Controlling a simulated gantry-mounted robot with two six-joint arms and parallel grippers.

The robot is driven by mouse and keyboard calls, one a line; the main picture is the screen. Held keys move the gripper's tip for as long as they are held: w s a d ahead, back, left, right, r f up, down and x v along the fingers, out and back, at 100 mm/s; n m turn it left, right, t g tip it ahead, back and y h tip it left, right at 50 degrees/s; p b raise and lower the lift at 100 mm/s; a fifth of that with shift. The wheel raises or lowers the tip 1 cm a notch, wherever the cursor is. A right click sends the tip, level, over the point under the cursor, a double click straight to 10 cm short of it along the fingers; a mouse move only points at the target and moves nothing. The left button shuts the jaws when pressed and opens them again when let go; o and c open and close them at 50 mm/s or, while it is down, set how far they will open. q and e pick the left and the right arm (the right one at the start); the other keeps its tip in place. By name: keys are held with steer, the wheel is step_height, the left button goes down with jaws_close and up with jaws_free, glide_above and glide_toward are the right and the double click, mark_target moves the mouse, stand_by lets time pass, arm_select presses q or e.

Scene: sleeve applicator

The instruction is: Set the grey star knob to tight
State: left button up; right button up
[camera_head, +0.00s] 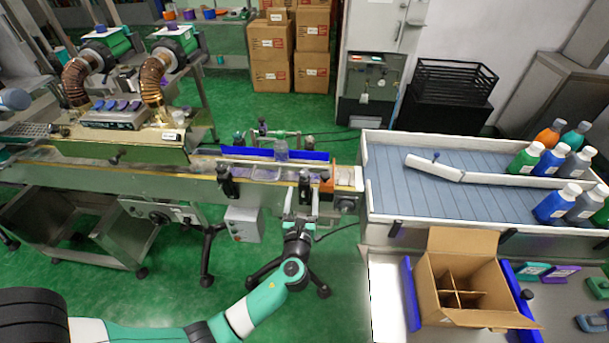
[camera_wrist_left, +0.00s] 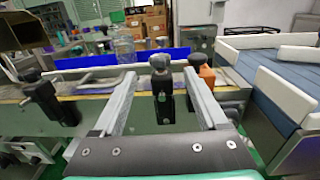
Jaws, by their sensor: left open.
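A grey-topped knob (camera_wrist_left: 159,61) on a black clamp post (camera_wrist_left: 163,98) stands at the conveyor's near edge, centred between my left fingers in the left wrist view. I cannot make out the knob's star shape or its setting. In the head view the same post (camera_head: 304,186) is just beyond my gripper. My left gripper (camera_wrist_left: 160,78) is open, with one finger on each side of the post and no clear contact. It also shows in the head view (camera_head: 300,207). A second grey-topped knob (camera_wrist_left: 196,59) sits on an orange bracket (camera_wrist_left: 207,75) just right. My right gripper is out of view.
Another black clamp post (camera_head: 227,183) stands on the conveyor's near edge to the left. A blue guide rail (camera_head: 310,155) and a clear bottle (camera_head: 281,150) are behind. A walled blue-grey tray (camera_head: 400,200) and an open carton (camera_head: 431,291) are right.

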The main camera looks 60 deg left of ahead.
mark_target(304, 178)
arm_select(q)
steer(key=b+x, duration=0.2)
steer(key=x, duration=0.6)
steer(key=shift+w+a+f, duration=0.1)
steer(key=shift+w, duration=0.05)
steer(key=shift+w+a, duration=0.1)
steer(key=shift+a, duration=0.15)
steer(key=shift+c, duration=0.2)
jaws_close()
